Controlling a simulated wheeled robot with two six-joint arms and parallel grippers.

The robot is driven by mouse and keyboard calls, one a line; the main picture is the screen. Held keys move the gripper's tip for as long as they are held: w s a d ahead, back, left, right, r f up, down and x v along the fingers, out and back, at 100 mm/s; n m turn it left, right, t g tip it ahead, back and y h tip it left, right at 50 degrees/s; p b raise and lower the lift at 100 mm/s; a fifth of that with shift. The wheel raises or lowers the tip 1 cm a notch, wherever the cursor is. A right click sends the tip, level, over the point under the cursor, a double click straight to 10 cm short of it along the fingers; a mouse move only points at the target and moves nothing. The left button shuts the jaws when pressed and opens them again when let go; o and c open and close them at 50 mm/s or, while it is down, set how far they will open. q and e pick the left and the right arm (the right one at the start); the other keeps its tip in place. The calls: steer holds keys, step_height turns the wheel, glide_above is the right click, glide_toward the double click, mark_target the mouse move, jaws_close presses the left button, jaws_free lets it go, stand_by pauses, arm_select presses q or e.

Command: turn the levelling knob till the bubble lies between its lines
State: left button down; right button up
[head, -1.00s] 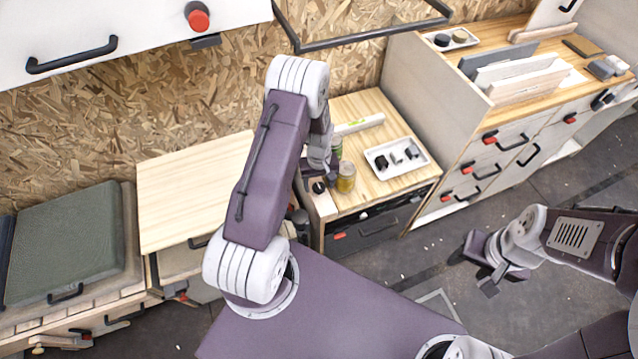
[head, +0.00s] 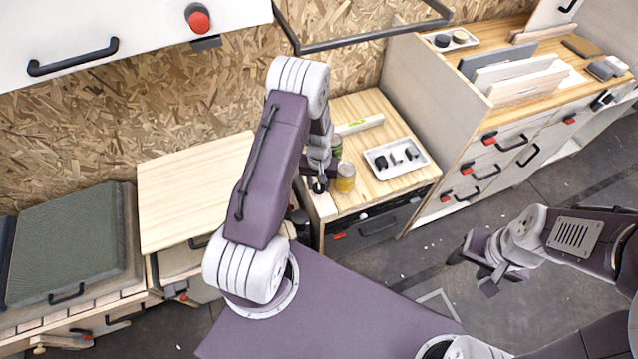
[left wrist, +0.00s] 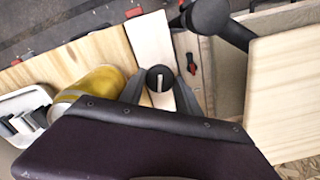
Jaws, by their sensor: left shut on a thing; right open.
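The levelling knob (left wrist: 155,73) is a round black knob with a pale line across its top, on a pale strip at the front left of the worktop. It also shows in the head view (head: 319,187). My left gripper (left wrist: 160,88) is shut on the knob, with one finger on each side of it. A white level bar (head: 359,125) with a green vial lies at the back of the same worktop. The bubble and its lines are too small to make out. My right gripper (head: 487,275) is open and empty over the floor on the right.
A white tray (head: 397,158) with small dark parts lies further right. A wooden worktop (head: 185,195) is to the left.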

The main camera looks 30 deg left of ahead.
arm_select(q)
steer(key=m, duration=0.4)
steer(key=shift+m, duration=0.3)
steer(key=m, duration=0.3)
steer(key=shift+m+p, duration=0.4)
steer(key=m, duration=0.3)
steer(key=shift+w, duration=0.1)
steer(key=shift+m, duration=2)
steer(key=c, duration=0.9)
jaws_free()
steer(key=shift+o, duration=0.2)
steer(key=shift+r, duration=0.1)
